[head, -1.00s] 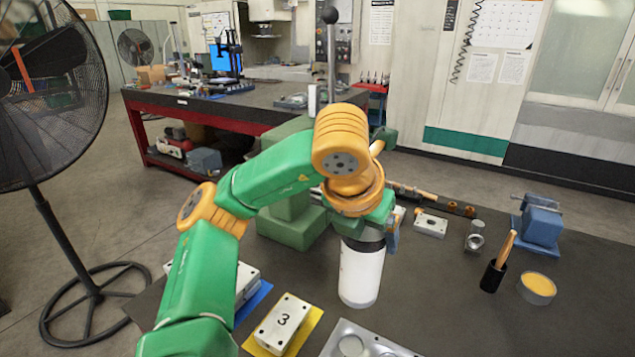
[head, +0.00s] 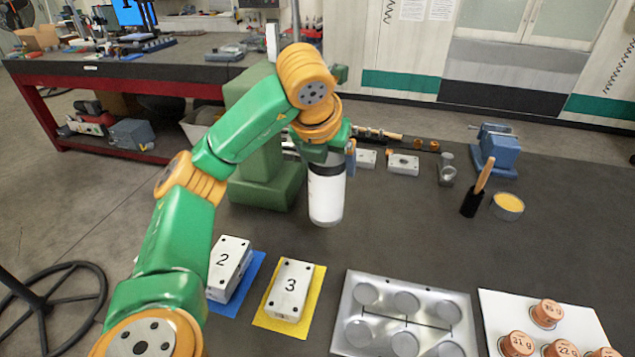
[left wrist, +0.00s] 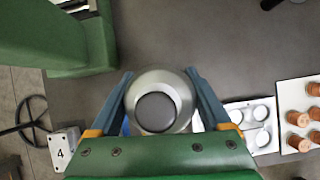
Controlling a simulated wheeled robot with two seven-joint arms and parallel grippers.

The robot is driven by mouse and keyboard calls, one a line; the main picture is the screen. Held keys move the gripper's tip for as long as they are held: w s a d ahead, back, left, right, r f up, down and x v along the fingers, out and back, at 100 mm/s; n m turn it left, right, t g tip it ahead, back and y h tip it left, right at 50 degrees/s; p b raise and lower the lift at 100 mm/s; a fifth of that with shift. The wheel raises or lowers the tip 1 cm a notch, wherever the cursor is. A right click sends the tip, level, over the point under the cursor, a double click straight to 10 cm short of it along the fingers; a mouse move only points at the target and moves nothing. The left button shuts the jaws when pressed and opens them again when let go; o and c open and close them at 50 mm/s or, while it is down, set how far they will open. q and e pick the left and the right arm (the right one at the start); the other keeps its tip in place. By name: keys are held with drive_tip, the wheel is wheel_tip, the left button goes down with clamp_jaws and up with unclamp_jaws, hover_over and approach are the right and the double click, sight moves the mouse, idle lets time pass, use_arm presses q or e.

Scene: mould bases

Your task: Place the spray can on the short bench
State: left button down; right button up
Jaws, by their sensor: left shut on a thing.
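The spray can (head: 327,200) is a white cylinder with a dark band near its top. My left gripper (head: 326,160) is shut on its upper part and holds it upright over the dark worktop (head: 400,220), beside the green machine. I cannot tell whether its base touches the worktop. In the left wrist view the two blue fingers clasp the can (left wrist: 160,80), seen from above with its dark round top. A red-framed bench (head: 185,66) with a dark top stands at the back left; I cannot tell which surface is the short bench. My right gripper is not in view.
The green machine (head: 265,190) stands just left of the can. Mould blocks 2 (head: 230,265) and 3 (head: 291,288), a metal mould plate (head: 405,318) and a white board (head: 500,310) with copper pieces lie in front. A blue vise (head: 495,150) stands right.

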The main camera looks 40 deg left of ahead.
use_arm(q)
drive_tip(key=w+a+f, duration=0.2)
drive_tip(key=a+f, duration=0.3)
drive_tip(key=f, duration=0.4)
drive_tip(key=shift+w+a+f, duration=0.2)
drive_tip(key=shift+w+f, duration=0.1)
drive_tip(key=shift+f, duration=0.1)
unclamp_jaws()
drive_tip(key=p+v, duration=0.1)
drive_tip(key=v, duration=1.1)
drive_tip(key=shift+r+p, duration=0.25)
drive_tip(key=shift+p, duration=0.05)
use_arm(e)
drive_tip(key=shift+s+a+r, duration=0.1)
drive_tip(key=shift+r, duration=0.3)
